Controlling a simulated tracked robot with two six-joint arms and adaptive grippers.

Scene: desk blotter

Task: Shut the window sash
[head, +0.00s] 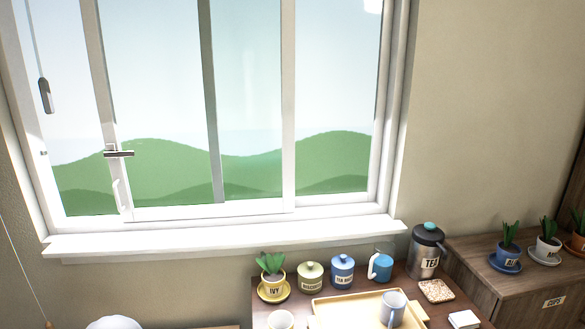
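The window sash (107,110) is a white-framed sliding pane in the head view. Its left stile stands apart from the left side of the window frame (22,130), with an open strip between them. Its right stile (288,110) overlaps the right-hand pane, whose grey stile (213,110) shows through the glass. A small latch (118,153) sits on the left stile. A white pull handle (122,195) is below it. Neither of my grippers is in view.
A white sill (230,236) runs under the window. Below stand a potted ivy (271,276), canisters (342,271), a blue jug (380,266), a tea urn (425,252) and a yellow tray (350,312) with a mug (393,308). A blind cord pull (45,95) hangs at left.

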